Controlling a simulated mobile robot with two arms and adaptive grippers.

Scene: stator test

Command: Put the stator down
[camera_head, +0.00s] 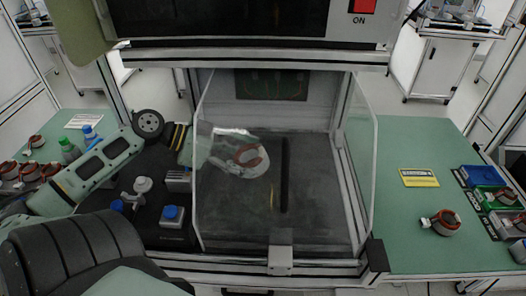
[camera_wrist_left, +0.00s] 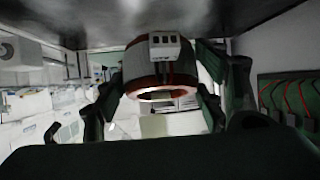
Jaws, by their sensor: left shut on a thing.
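My left arm comes in from the left, and its gripper (camera_head: 240,152) is inside the test enclosure, seen blurred through the clear side panel. It is shut on a stator, whose red-brown ring (camera_head: 250,155) shows in the head view. In the left wrist view the stator (camera_wrist_left: 158,60) sits between the two dark fingers, with its white connector block at the top and its open bore below. The enclosure's dark floor (camera_head: 300,220) lies beneath the gripper. I cannot tell whether the stator touches it. My right gripper is not in view.
Clear panels (camera_head: 358,160) flank the enclosure, and a black machine housing (camera_head: 250,18) hangs above its opening. Blue push buttons (camera_head: 171,212) stand left of it. Another stator (camera_head: 443,223) lies on the right green table (camera_head: 400,225), near a green bin (camera_head: 485,197). Several stators lie far left.

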